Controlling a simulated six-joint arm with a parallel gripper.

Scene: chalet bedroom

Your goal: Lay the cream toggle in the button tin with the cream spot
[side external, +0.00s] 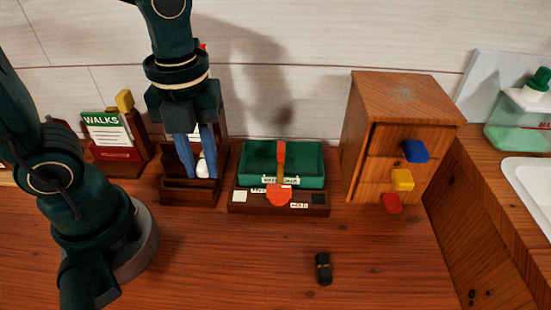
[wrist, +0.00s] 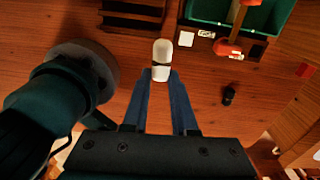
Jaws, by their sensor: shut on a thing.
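My gripper (side external: 202,176) has blue fingers shut on the cream toggle (wrist: 162,58), a pale rounded piece with a dark band. In the side view the toggle (side external: 202,168) shows between the fingertips, held up in front of the dark wooden rack. A green tin (side external: 308,178) stands on a brown base to the right of my gripper. A cream square spot (side external: 240,197) is on the left of the base and a dark spot (side external: 319,198) on the right. An orange-red lever-like piece (side external: 279,192) lies across the tin's middle. The wrist view also shows the cream spot (wrist: 270,38). Small labels are unreadable.
A dark toggle-like piece (side external: 323,268) lies on the table in front. A wooden drawer cabinet (side external: 365,130) with coloured knobs stands right of the tin. A stand with a green WALKS card (side external: 103,126) is at left. The front middle table is mostly clear.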

